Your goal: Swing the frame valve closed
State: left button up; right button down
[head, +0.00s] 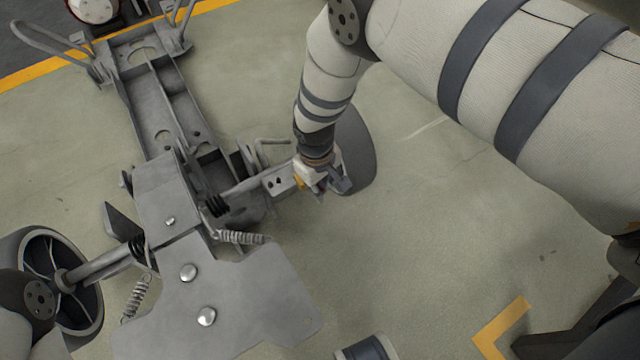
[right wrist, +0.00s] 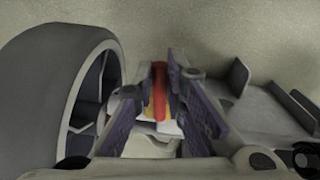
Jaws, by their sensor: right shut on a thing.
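The grey chassis frame (head: 165,205) lies on the floor in the left half of the head view. My right gripper (head: 328,183) is beside the bracket on the frame's right side, close to the wheel there. In the right wrist view, my right gripper (right wrist: 163,100) has its fingers on either side of a narrow red handle (right wrist: 159,88), which looks like the valve's lever, and is shut on it. The valve body is mostly hidden by the gripper, so I cannot tell the valve's exact angle. My left gripper is not in view.
A wheel (head: 358,150) stands just behind my right gripper; it fills the left of the right wrist view (right wrist: 45,95). Another wheel (head: 38,262) is at lower left. Coil springs (head: 240,237) hang by the grey plate (head: 235,300).

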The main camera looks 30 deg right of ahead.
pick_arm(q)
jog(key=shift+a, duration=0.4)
pick_arm(e)
jog(key=shift+a+m, duration=0.35)
jog(key=shift+m, duration=0.35)
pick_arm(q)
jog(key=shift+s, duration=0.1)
pick_arm(e)
jog(key=c, duration=1.6)
grip_release()
jog(key=shift+a, duration=0.1)
jog(key=shift+c, duration=0.2)
notch_tip(320, 180, up, 12)
jog(key=shift+a, duration=0.3)
jog(key=shift+s, duration=0.15)
